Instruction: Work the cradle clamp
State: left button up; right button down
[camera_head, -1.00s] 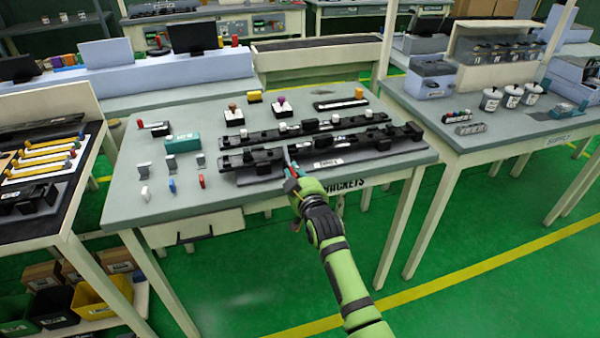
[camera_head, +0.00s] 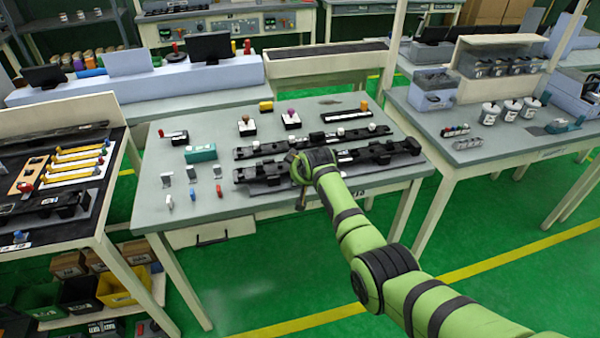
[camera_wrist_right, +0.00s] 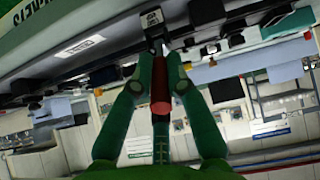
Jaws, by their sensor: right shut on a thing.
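My right gripper (camera_wrist_right: 160,75) fills the middle of the wrist view, its two green fingers closed around a dark red handle (camera_wrist_right: 160,108). A dark block with a pale face (camera_wrist_right: 152,20) shows beyond the fingertips. In the head view the right forearm and wrist (camera_head: 310,165) reach over the front black cradle rail (camera_head: 262,173) and hide the fingertips and the handle. The clamp's position cannot be told from the head view. A second black rail (camera_head: 270,150) lies behind the front one. My left gripper is not in view.
The grey workbench (camera_head: 225,225) also carries a teal box (camera_head: 200,153), a red-handled fixture (camera_head: 173,135), button boxes (camera_head: 291,120), and small clips near its front left. A side bench (camera_head: 480,150) with white cups stands right, a tool bench (camera_head: 75,230) left.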

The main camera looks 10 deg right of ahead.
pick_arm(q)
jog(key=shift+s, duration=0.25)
pick_arm(e)
jog(key=c, duration=1.2)
grip_release()
jog(key=shift+w, duration=0.1)
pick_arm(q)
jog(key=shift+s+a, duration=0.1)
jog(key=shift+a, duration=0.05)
pick_arm(e)
jog(key=shift+v, duration=0.8)
jog(key=v, duration=1)
jog(key=shift+r, duration=0.3)
jog(key=shift+f, duration=0.1)
